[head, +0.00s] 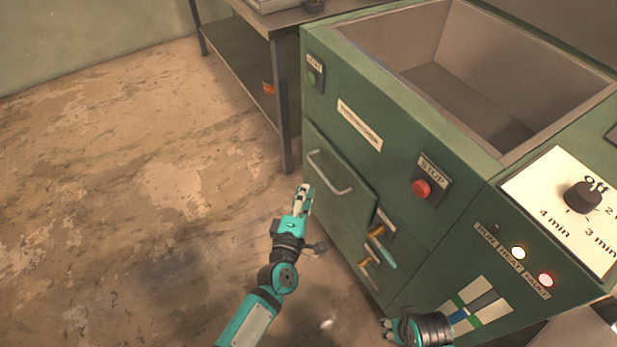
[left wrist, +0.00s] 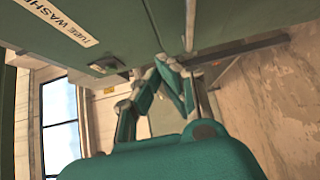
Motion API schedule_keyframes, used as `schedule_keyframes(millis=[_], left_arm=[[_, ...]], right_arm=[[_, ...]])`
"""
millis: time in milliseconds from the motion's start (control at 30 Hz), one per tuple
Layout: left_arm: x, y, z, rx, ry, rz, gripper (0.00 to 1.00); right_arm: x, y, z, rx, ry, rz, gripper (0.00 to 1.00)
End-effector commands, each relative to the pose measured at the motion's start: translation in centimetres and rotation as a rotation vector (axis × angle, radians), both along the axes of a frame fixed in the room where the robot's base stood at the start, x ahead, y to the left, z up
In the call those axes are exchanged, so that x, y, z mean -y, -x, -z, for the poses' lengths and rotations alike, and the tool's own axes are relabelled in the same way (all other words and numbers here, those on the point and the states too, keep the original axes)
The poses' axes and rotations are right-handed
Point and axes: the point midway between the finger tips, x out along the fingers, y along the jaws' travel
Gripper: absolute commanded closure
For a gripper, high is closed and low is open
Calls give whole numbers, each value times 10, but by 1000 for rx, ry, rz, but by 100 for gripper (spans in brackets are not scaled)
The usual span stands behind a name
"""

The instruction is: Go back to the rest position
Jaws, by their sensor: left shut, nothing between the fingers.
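My left gripper (head: 303,198) is shut and empty, in front of the green machine's lower door.
The green machine (head: 400,150) has an open, empty-looking tub (head: 470,90), a door handle (head: 330,178), a red STOP button (head: 421,189), two yellow-ended levers (head: 375,233) and a dial (head: 583,197). A metal table (head: 285,18) stands behind. The floor (head: 130,200) at left is clear.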

Motion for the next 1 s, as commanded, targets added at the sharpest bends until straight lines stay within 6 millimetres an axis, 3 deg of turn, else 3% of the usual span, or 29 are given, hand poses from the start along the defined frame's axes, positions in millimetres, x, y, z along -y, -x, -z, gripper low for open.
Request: schedule_keyframes(millis=[333,467,567,700,833,1000], left_arm=[[-1,10,2,-5,-18,11,100],[3,26,22,-56,-187,111,100],[0,56,58,-145,-457,270,100],[-31,116,118,-319,-880,527,100],[-66,158,150,-450,-1117,686,100],[-107,200,170,-588,-1307,834,100]], right_arm=[[0,0,4,-1,0,0,66],[0,0,4,-1,0,0,66],[0,0,4,-1,0,0,66],[0,0,4,-1,0,0,66],[0,0,4,-1,0,0,66],[0,0,4,-1,1,0,66]])
